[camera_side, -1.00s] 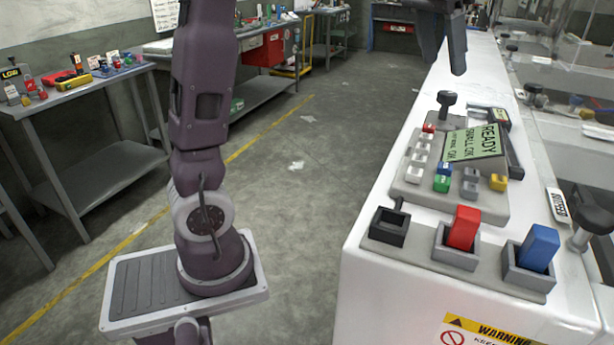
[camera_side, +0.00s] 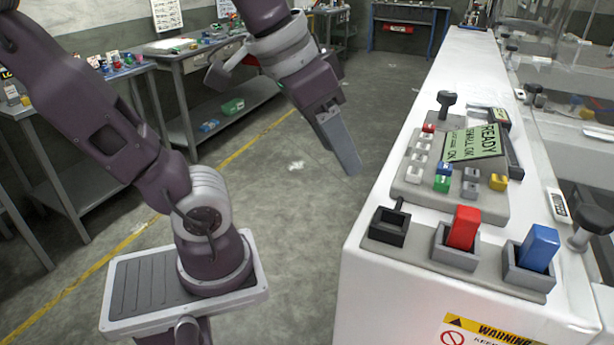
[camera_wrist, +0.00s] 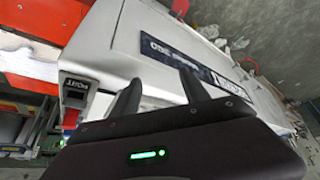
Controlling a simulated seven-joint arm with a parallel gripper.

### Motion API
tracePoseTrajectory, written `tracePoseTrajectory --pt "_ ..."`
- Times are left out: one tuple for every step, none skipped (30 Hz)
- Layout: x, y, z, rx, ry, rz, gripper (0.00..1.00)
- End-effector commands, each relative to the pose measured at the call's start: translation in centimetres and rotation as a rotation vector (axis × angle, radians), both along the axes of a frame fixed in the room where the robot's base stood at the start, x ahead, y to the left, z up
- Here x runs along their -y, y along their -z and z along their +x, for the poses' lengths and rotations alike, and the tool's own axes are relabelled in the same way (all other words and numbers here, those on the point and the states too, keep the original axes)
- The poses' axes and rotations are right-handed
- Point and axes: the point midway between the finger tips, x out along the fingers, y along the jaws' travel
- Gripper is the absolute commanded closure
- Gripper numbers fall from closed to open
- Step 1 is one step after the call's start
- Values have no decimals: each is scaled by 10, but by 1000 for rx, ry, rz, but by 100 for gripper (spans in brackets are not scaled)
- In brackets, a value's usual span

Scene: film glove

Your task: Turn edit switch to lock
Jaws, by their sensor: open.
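My gripper (camera_side: 345,160) hangs in the air left of the white machine (camera_side: 385,170), over the aisle, apart from the controls. In the wrist view, the two dark fingers of my gripper (camera_wrist: 157,88) stand apart with nothing held between them. On the machine's near end, a black switch (camera_side: 389,227), a red rocker switch (camera_side: 464,228) and a blue rocker switch (camera_side: 539,248) sit in a row. No edit or lock lettering can be read, so I cannot tell which switch is the edit switch.
A control panel (camera_side: 411,190) with coloured buttons and a green display (camera_side: 474,144) reading READY stands behind the switches. A black knob (camera_side: 446,100) rises behind it. Benches (camera_side: 95,170) line the left. The aisle floor (camera_side: 310,250) is clear.

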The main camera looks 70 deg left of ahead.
Motion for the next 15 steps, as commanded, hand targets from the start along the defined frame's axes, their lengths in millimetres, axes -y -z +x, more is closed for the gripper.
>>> tracePoseTrajectory --pt "1 8 -9 5 3 4 46" --pt "2 13 -14 6 3 5 46" --pt "3 19 -20 9 3 6 46" --pt "4 23 -24 11 4 8 46" --pt "4 27 -28 12 3 9 46" --pt "4 32 -32 14 5 10 46" --pt "5 35 -35 15 4 11 46" --pt "5 37 -37 16 5 12 46" --pt "5 40 -39 18 5 13 46" --pt "5 41 -40 19 5 13 46" --pt "5 43 -41 20 5 14 46" --pt "5 44 -42 19 5 14 46" --pt "5 44 -43 19 5 14 46" --pt "5 45 -43 19 5 14 46" --pt "5 45 -43 19 5 15 46"
